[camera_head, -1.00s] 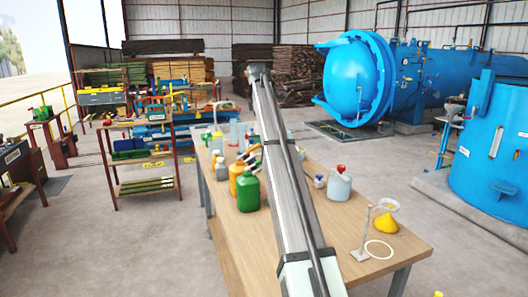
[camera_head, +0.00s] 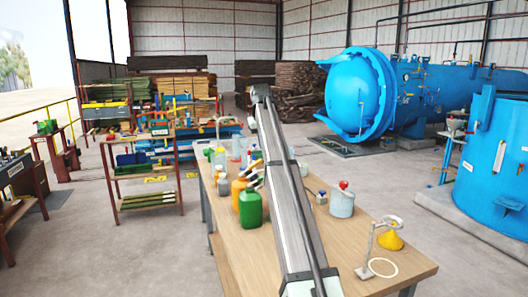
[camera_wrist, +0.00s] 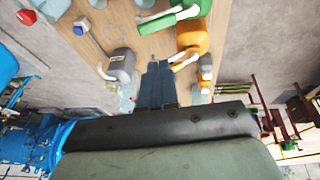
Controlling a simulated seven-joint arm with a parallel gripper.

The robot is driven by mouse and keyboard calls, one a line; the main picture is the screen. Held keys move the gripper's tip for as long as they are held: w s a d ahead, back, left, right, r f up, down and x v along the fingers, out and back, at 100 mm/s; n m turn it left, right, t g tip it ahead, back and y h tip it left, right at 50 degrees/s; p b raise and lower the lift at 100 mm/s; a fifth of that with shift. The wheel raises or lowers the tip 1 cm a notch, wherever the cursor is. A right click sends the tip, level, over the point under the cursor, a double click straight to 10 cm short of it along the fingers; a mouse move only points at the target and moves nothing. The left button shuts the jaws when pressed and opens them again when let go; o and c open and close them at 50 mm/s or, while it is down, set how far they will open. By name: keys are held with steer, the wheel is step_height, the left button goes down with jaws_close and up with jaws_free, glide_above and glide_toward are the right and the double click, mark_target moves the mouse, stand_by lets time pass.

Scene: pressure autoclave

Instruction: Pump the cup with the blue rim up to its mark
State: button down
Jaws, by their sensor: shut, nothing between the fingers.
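In the wrist view my gripper (camera_wrist: 157,66) shows as two dark fingers pressed together with nothing between them. They point into the gap between a grey bottle (camera_wrist: 121,62) and an orange bottle (camera_wrist: 194,38). I cannot tell whether they touch either one. In the head view my arm hides the gripper and part of the table. Clear vessels (camera_head: 236,150) stand at the far end of the table in the head view, partly hidden. A small clear vessel is partly visible beyond the fingertips in the wrist view. I cannot make out which vessel has a blue rim, or any mark.

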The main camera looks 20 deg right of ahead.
glide_above(262, 178)
steer(key=d, duration=0.1)
steer(key=f, duration=1)
steer(key=shift+d+f, duration=0.15)
steer(key=shift+d, duration=0.05)
steer(key=shift+w+d+f, duration=0.1)
steer(key=shift+d+f, duration=0.2)
steer(key=shift+f, duration=0.55)
steer(key=shift+d+f+y, duration=0.3)
steer(key=shift+d+y, duration=0.1)
steer(key=shift+d, duration=0.05)
steer(key=shift+d+f+y, duration=0.5)
steer(key=shift+f+y, duration=0.2)
steer(key=shift+y, duration=0.1)
steer(key=shift+d+f, duration=0.3)
steer(key=shift+f, duration=0.25)
steer(key=shift+r, duration=0.1)
